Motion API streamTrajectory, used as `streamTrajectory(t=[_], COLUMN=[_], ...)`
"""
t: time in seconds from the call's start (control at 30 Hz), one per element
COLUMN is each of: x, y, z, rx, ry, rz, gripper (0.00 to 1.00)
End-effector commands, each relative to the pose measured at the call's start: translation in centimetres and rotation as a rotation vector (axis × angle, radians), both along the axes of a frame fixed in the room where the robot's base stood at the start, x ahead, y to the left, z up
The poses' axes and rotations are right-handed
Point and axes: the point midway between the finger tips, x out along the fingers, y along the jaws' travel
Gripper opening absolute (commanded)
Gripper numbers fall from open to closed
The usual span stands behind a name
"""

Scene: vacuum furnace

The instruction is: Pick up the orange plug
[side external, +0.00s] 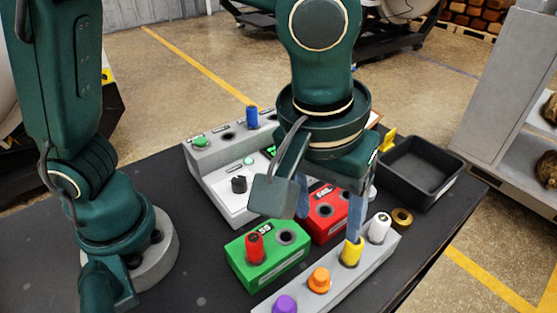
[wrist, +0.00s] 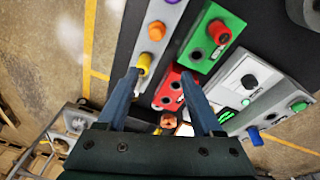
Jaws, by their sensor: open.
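The orange plug (side external: 319,280) stands upright in a grey strip (side external: 338,284), between a purple plug (side external: 284,304) and a yellow plug (side external: 351,251). In the wrist view the orange plug (wrist: 156,31) lies beyond my fingertips, near the top edge. My gripper (side external: 329,226) is open and empty, pointing down over the red block and the yellow plug's end of the strip. In the wrist view one finger of my gripper (wrist: 159,74) overlaps the yellow plug (wrist: 143,64); I cannot tell whether they touch. The orange plug is apart from both fingers.
A white plug (side external: 379,227) stands at the strip's far end, beside a brass ring (side external: 401,218). A green block (side external: 267,265) with a red plug (side external: 254,247) and a red block (side external: 328,214) adjoin the strip. A grey console (side external: 205,162) and black tray (side external: 421,170) stand behind.

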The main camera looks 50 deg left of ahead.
Motion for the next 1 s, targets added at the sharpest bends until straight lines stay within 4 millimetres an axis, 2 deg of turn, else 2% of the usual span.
streamTrajectory(t=[0.03,0.1,0.2,0.6,0.97,1.0], x=[-0.6,-1.4,-2.3,-2.0,-1.8,-1.8], y=[-1.1,-1.9,-2.4,-2.3,-2.3,-2.3], z=[-0.9,-1.9,-2.8,-7.1,-7.7,-7.7], rx=[0.019,0.039,0.058,0.060,0.056,0.056], ry=[0.019,0.037,0.056,0.058,0.054,0.054], rz=[-0.043,-0.083,-0.116,-0.121,-0.121,-0.121], gripper=[0.68,0.68,0.68,0.68,0.68,0.56])
